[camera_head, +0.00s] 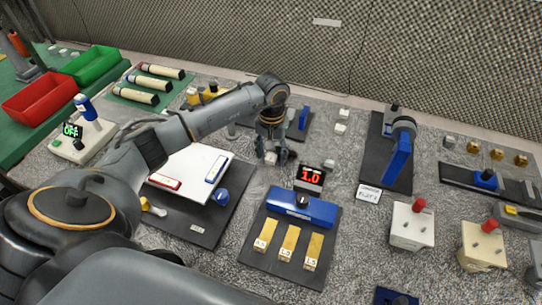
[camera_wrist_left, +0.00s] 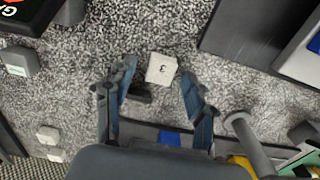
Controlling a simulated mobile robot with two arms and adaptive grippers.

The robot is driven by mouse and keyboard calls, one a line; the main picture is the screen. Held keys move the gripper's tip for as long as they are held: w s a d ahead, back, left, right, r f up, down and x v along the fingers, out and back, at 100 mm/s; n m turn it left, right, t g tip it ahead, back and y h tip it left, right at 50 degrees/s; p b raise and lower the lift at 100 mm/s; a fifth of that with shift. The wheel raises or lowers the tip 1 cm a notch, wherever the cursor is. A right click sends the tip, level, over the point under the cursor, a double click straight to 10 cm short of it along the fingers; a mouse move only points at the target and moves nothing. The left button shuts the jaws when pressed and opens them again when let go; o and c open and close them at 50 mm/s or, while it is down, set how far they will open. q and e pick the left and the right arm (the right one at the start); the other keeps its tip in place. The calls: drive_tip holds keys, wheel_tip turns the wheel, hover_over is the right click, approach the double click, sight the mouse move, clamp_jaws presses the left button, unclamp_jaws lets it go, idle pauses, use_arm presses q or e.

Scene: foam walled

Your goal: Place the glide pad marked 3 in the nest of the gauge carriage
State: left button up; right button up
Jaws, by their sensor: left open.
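The glide pad marked 3 (camera_wrist_left: 161,69) is a small pale block lying on the speckled bench, its number facing up. In the head view the pad (camera_head: 270,158) shows partly, under my left gripper (camera_head: 272,148). In the left wrist view my left gripper (camera_wrist_left: 155,75) is open, with its fingers on either side of the pad and a gap to each. A blue block with a black knob (camera_head: 300,205) sits on a dark plate behind brass blocks; I cannot tell whether it is the gauge carriage. No nest is clearly visible. My right gripper is not in view.
A display reading 1.0 (camera_head: 310,177) stands right of my left gripper. Loose pale blocks lie nearby (camera_head: 344,113) (camera_head: 340,128), with a greyish one (camera_head: 330,163) closer. A tall blue fixture (camera_head: 400,155) stands further right. A white board (camera_head: 195,165) lies left.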

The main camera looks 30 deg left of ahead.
use_arm(q)
drive_tip(key=c, duration=1.1)
drive_tip(key=shift+r, duration=0.15)
